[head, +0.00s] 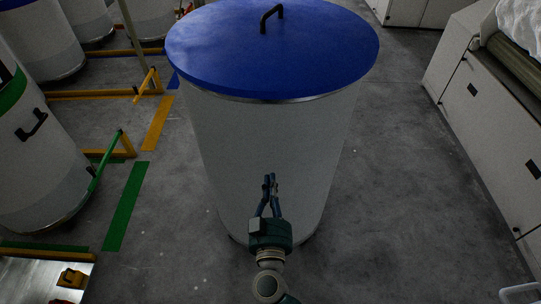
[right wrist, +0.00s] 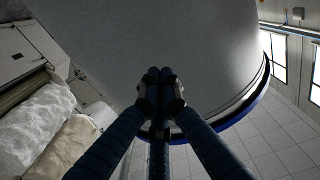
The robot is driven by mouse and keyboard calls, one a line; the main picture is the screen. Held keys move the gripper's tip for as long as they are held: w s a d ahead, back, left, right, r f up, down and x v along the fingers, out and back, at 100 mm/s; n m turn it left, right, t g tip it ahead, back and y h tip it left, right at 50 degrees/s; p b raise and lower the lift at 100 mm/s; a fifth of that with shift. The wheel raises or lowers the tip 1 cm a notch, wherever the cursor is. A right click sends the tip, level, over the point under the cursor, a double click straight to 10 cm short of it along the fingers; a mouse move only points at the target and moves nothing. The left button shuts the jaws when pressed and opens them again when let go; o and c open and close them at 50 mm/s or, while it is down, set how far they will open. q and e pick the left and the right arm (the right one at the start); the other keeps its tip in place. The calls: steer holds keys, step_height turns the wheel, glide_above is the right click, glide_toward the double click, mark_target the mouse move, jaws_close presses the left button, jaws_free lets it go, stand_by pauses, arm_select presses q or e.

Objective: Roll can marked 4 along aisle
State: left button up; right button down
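A large white can (head: 270,140) with a blue lid (head: 240,50) stands upright in the middle of the head view. A black handle (head: 271,17) arches from the lid. No number shows on the can's visible side. My right gripper (head: 270,183) is in front of the can's near side, its fingers pointing at the wall. In the right wrist view its fingertips (right wrist: 160,80) are together against the backdrop of the can wall (right wrist: 175,45). I see no can handle between them; whether they touch the wall is unclear. My left gripper is not in view.
Another can (head: 40,160) with a green rim stands at left, near green (head: 126,205) and yellow (head: 158,122) floor markings and low rails (head: 92,94). More cans stand at the upper left. A white machine (head: 485,130) lines the right. Bare floor (head: 385,170) lies between it and the can.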

mark_target(271, 156)
steer(key=shift+w+p, duration=0.3)
steer(key=shift+w, duration=3.1)
